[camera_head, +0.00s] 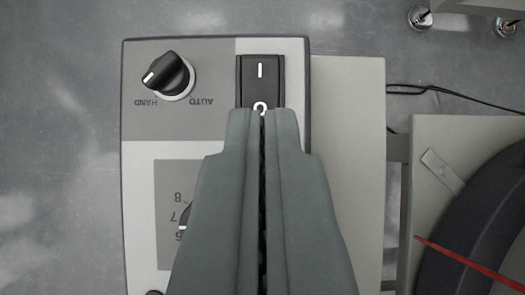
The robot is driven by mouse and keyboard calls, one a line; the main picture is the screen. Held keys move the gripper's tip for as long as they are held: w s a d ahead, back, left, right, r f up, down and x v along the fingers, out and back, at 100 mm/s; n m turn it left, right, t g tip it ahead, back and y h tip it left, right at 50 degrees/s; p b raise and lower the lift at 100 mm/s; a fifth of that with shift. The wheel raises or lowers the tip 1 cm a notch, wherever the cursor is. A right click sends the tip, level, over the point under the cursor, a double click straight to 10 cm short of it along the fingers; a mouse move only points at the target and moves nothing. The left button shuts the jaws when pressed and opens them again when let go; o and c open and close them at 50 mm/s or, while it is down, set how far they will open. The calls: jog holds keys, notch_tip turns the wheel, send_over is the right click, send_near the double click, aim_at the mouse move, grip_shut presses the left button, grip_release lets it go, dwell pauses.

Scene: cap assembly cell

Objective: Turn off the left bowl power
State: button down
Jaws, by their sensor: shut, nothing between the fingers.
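A control box (215,47) with a grey and white face fills the middle of the view. A black rocker power switch (260,78) sits at its upper right, with a white "I" mark and a "O" mark below it. My gripper (262,112) is shut and empty, pointing up the picture from below. Its fingertips overlap the lower end of the switch at the "O" mark. I cannot tell whether they touch it. The lower edge of the switch is hidden behind the fingers.
A black selector knob (167,74) marked HAND and AUTO sits left of the switch. A numbered dial (174,204) is partly covered by my gripper. At right are a black curved bowl part (460,235), a red line and black cables (450,92). Grey floor lies left.

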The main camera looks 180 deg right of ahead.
jog(key=s+f+v, duration=0.1)
jog(key=v, duration=0.6)
jog(key=shift+s+r, duration=0.2)
jog(key=shift+s, duration=0.25)
jog(key=s+r+t, duration=0.5)
jog(key=s+r, duration=1.7)
jog(key=s, duration=0.4)
jog(key=s+r+t, duration=0.2)
jog(key=s, duration=1.4)
jog(key=s+r+t, duration=0.2)
jog(key=s, duration=1.4)
jog(key=shift+s+r+t, duration=0.25)
jog(key=shift+s+t, duration=0.15)
